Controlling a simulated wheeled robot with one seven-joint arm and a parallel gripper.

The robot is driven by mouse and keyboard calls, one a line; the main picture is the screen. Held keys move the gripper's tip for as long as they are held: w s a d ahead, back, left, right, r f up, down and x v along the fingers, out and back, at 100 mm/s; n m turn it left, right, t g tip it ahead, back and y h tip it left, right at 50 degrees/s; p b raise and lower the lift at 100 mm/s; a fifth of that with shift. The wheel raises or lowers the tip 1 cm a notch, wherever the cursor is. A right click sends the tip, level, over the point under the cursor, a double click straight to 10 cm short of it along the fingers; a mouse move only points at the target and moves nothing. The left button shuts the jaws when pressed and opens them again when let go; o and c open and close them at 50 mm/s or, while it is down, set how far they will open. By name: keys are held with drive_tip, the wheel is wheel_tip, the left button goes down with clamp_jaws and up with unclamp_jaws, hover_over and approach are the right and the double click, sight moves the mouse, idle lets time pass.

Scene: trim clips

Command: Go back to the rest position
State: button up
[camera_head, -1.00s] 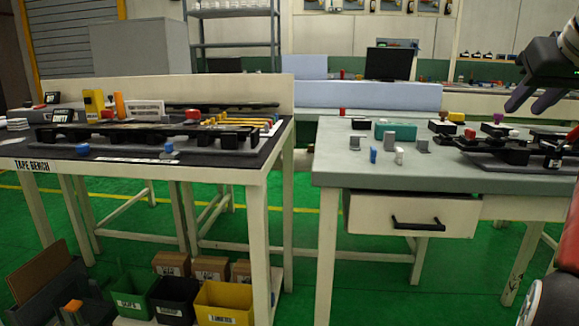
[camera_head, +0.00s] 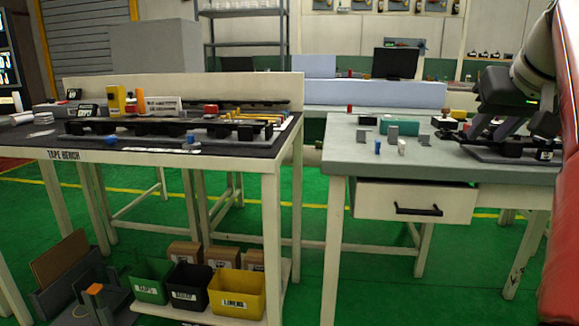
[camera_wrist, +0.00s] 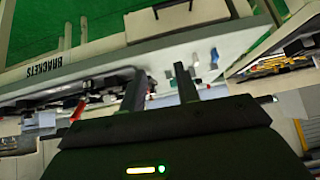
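My gripper (camera_head: 490,131) is over the right-hand bench (camera_head: 345,163), with its dark fingers pointing down toward the black fixture (camera_head: 485,149) at the bench's right side. In the wrist view my gripper (camera_wrist: 160,85) shows two dark fingers spread apart with nothing visible between them. The bench edge marked BRACKETS (camera_wrist: 60,67) lies beyond the fingers there. In the head view I cannot tell whether the fingertips touch the fixture. My arm's red and grey links fill the right edge of the head view.
Small blue, white and grey parts and a teal box (camera_head: 397,126) stand on the right bench, above a drawer (camera_head: 380,200). The tape bench (camera_head: 230,157) stands left, with a yellow bin (camera_head: 237,293) and other bins below. Green floor (camera_head: 310,225) shows between the benches.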

drive_tip(key=s+a+f+n+g, duration=0.1)
drive_tip(key=s+a+f, duration=0.3)
drive_tip(key=a+f, duration=1)
drive_tip(key=s+a+f+n, duration=0.1)
drive_tip(key=s+a+f, duration=0.2)
drive_tip(key=f, duration=0.6)
drive_tip(key=s+a+f+g+y, duration=0.1)
drive_tip(key=s+a+f, duration=0.2)
drive_tip(key=s+f, duration=0.4)
wheel_tip(320, 180, down, 2)
drive_tip(key=shift+a+f+n+p, duration=0.1)
drive_tip(key=shift+a+n+p, duration=0.25)
drive_tip(key=shift+a+n, duration=0.05)
drive_tip(key=shift+s, duration=0.1)
